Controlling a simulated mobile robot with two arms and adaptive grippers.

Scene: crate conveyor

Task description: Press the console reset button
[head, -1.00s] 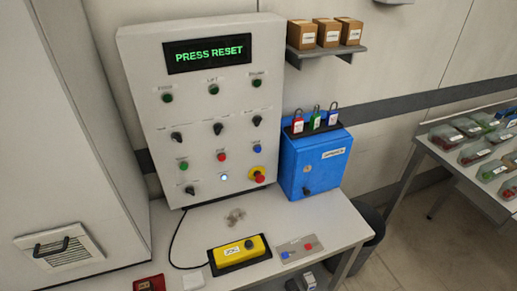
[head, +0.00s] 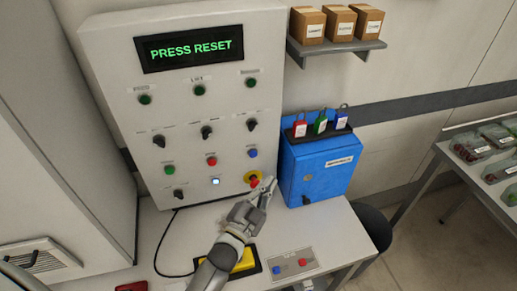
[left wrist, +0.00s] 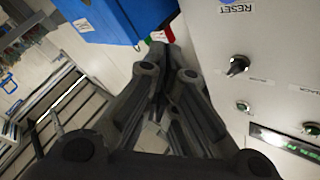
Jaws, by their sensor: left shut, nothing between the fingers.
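The console (head: 185,110) stands upright at the back of the table, its screen (head: 190,48) reading PRESS RESET. The reset button (head: 252,153) is the blue one in the right column. In the left wrist view the label RESET (left wrist: 237,8) shows at the top edge beside a blue button. My left gripper (head: 268,183) is shut and empty, in front of the console's lower right corner. Its tips appear below and right of the reset button, close to the red emergency stop (head: 254,179), and seem apart from the blue button. My right gripper is out of view.
A blue box (head: 325,170) with padlocks on top stands right of the console. A yellow pendant (head: 243,262) lies under my left arm. A small panel (head: 290,264) lies on the table (head: 335,225). A shelf (head: 340,50) with cartons hangs above.

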